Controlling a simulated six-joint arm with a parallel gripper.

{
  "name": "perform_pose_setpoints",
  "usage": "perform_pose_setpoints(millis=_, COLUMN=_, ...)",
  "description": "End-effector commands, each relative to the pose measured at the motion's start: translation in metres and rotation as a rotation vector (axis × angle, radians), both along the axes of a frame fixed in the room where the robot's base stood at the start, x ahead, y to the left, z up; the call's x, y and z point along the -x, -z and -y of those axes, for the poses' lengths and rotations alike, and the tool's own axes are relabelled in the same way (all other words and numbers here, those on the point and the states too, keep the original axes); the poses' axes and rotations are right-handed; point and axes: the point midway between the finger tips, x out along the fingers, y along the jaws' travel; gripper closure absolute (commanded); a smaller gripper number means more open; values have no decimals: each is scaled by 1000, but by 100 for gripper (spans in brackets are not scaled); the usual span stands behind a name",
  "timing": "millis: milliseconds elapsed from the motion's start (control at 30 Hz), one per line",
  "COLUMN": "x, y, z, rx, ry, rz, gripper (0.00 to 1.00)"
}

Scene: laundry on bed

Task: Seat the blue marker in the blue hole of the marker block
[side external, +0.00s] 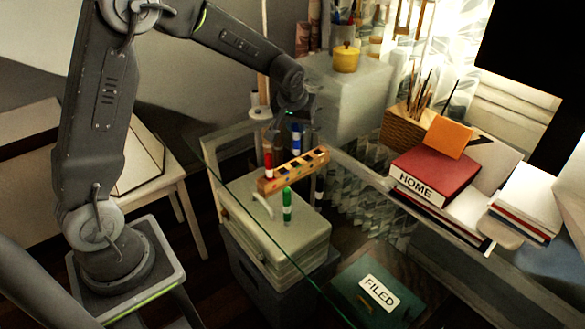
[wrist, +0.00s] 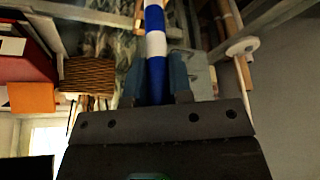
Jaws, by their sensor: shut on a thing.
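The blue marker (side external: 296,139), blue with a white band, is upright in my gripper (side external: 294,122) in the side view. My gripper is shut on it, and in the wrist view the marker (wrist: 155,45) runs between the two fingers (wrist: 158,82). The wooden marker block (side external: 292,172) is a long bar with a row of dark holes. The blue marker's lower end is at the block's far edge in the side view; I cannot tell whether it is above, behind or in a hole. A red marker (side external: 268,164) stands in the block's left end.
A green marker (side external: 287,205) stands in front of the block, and a dark marker (side external: 319,188) is near its right end.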

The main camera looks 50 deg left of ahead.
Motion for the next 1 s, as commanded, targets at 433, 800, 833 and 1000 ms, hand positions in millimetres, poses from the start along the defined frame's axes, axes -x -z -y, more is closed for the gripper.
perform_pose_setpoints(millis=433, x=28, y=5, z=-33, rx=4, ry=410, rz=1, gripper=100)
perform_pose_setpoints(millis=800, x=50, y=6, z=-54, rx=4, ry=782, rz=1, gripper=100)
perform_pose_setpoints(millis=833, x=52, y=5, z=-56, rx=3, ry=820, rz=2, gripper=100)
perform_pose_setpoints(millis=1000, x=65, y=4, z=-67, rx=4, ry=1081, rz=3, gripper=100)
